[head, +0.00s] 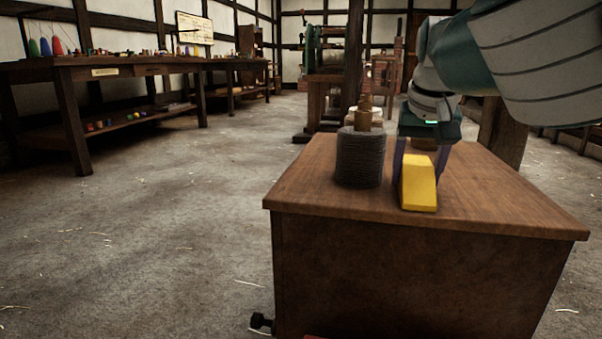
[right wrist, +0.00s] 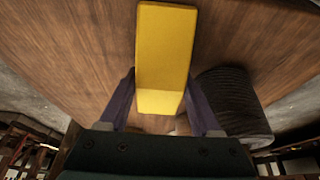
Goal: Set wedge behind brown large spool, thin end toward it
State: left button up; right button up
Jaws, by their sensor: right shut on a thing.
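A yellow wedge (head: 418,186) is between the fingers of my right gripper (head: 419,170), which is shut on it over the wooden stand's top. I cannot tell whether the wedge touches the top. The wedge also shows in the right wrist view (right wrist: 166,50), between the purple fingers of the gripper (right wrist: 163,105). A dark grey wound spool (head: 360,158) stands upright just left of the wedge, apart from it; in the wrist view the spool (right wrist: 232,105) is at the right. A brown thing (head: 424,144) is mostly hidden behind the gripper. My left gripper is out of view.
The wooden stand (head: 310,195) has bare top at its front and right. A brown wooden piece (head: 363,112) shows above the grey spool; I cannot tell if they join. Long workbenches (head: 70,120) line the left wall. Open floor (head: 170,230) lies left of the stand.

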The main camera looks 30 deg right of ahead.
aim_at(418, 163)
grip_shut()
notch_tip(418, 163, up, 20)
jog(key=p, duration=1.1)
jog(key=shift+r, duration=0.1)
